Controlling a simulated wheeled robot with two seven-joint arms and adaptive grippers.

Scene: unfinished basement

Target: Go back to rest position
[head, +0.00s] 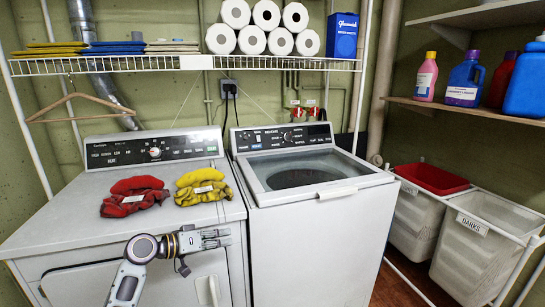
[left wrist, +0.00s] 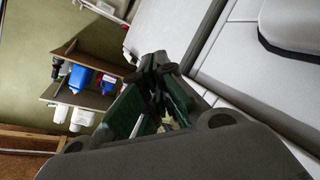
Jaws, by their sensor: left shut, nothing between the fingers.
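My left gripper (head: 216,239) is in front of the dryer (head: 60,220), near its front top edge, with its fingers pointing right toward the washer. It is shut and empty. Its fingers also show close together in the left wrist view (left wrist: 160,65). On the dryer's top lie a red cloth bundle (head: 135,196) and a yellow cloth bundle (head: 203,187), each with a white label. Both lie behind the gripper and apart from it. My right gripper does not show.
The washer (head: 310,240) stands right of the dryer. A wire shelf (head: 190,63) above holds paper rolls and folded cloths. Right are a wooden shelf (head: 470,110) with bottles and two laundry hampers, one labelled DARKS (head: 478,262). The floor before the hampers looks clear.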

